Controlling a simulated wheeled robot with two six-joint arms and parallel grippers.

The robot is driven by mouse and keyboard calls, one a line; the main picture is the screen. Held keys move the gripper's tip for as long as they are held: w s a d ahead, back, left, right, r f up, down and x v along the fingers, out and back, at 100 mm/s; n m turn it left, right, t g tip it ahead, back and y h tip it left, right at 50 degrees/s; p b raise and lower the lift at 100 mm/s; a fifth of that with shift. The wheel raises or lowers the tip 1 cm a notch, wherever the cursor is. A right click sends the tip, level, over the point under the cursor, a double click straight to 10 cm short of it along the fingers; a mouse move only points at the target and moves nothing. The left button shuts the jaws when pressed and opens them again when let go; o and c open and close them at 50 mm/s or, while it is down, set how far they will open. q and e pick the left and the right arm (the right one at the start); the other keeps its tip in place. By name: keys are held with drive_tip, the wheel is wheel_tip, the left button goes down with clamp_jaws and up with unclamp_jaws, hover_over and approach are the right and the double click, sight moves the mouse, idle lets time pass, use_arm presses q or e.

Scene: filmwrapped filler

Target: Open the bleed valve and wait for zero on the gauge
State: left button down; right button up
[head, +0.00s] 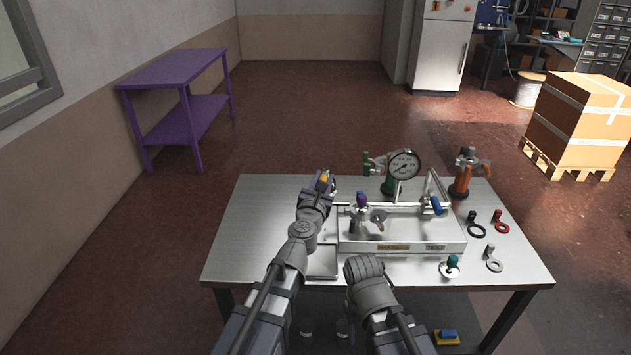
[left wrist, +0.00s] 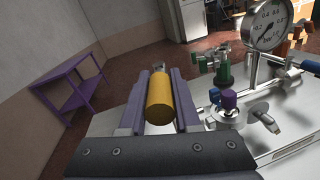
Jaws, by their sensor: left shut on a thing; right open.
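The round pressure gauge (head: 404,164) stands at the back of the steel table; it also shows in the left wrist view (left wrist: 266,24), and I cannot read its needle surely. A green valve fitting (head: 372,164) is left of the dial. A purple-capped fitting (head: 361,200) and a blue knob (head: 436,205) sit on the metal rig (head: 400,232). I cannot tell which is the bleed valve. My left gripper (head: 324,181) is shut on a yellow cylinder (left wrist: 160,98), held left of the purple cap. My right wrist is in front of the rig; its fingers are hidden.
An orange-bodied fitting (head: 461,180) stands at the table's back right. The table's (head: 250,215) left side is clear.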

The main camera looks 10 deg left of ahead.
use_arm(q)
drive_tip(key=shift+d+n+y, duration=0.25)
drive_tip(key=shift+n+y, duration=0.25)
drive_tip(key=shift+y, duration=0.25)
drive_tip(key=shift+d+n+y, duration=0.2)
drive_tip(key=shift+n+y, duration=0.3)
drive_tip(key=shift+y, duration=0.25)
use_arm(e)
drive_tip(key=shift+a, duration=0.15)
use_arm(q)
drive_tip(key=shift+y, duration=0.3)
drive_tip(key=c, duration=0.6)
unclamp_jaws()
drive_tip(key=shift+a, duration=0.1)
